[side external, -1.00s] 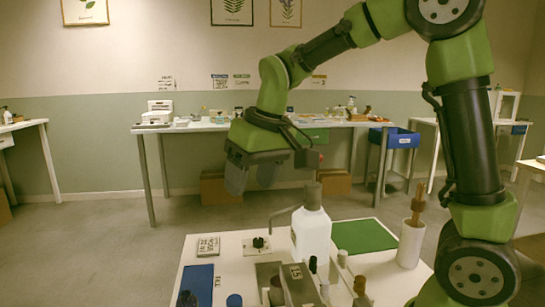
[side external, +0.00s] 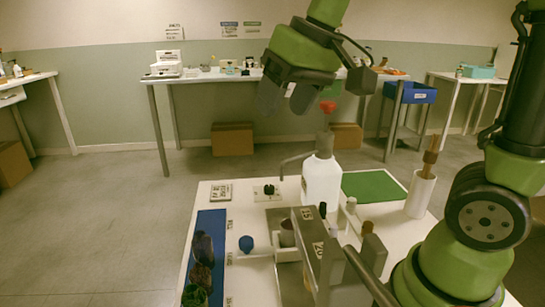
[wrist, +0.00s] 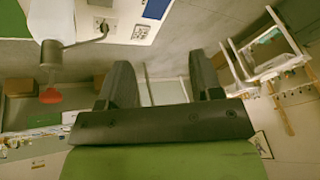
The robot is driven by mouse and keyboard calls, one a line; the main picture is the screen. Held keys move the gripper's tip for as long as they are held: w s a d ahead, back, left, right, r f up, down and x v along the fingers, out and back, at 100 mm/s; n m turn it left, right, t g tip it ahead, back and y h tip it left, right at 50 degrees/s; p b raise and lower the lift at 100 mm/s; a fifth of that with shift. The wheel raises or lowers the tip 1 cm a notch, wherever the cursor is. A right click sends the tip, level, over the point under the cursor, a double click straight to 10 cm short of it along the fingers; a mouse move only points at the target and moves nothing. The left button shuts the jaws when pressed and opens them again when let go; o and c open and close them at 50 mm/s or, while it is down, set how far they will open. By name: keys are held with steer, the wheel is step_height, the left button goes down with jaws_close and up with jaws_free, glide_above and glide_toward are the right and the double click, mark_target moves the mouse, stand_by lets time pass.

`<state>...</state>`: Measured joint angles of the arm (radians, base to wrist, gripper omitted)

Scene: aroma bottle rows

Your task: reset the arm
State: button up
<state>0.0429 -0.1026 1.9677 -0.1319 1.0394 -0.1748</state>
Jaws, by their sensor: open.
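My gripper (side external: 286,100) is open and empty, raised above the far side of the work table (side external: 217,270). In the side view it hangs tilted, to the left of and above a white bottle (side external: 321,182) with a grey neck and a red piece on top. In the wrist view my two fingers (wrist: 160,68) are spread with nothing between them. The white bottle also shows upside down at the top left of the wrist view (wrist: 50,18).
A blue mat (side external: 210,222) holds dark items at the left, beside a blue cap (side external: 246,243). A green mat (side external: 370,184) and a white holder with wooden sticks (side external: 420,195) are at the right. Grey fixtures (side external: 330,255) stand in front.

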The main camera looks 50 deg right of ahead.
steer(key=s+a+f+m+t, duration=0.1)
steer(key=s+a+t, duration=0.1)
steer(key=s, duration=1)
steer(key=shift+m+t+y, duration=0.3)
steer(key=shift+t+y, duration=0.1)
stand_by(1.0)
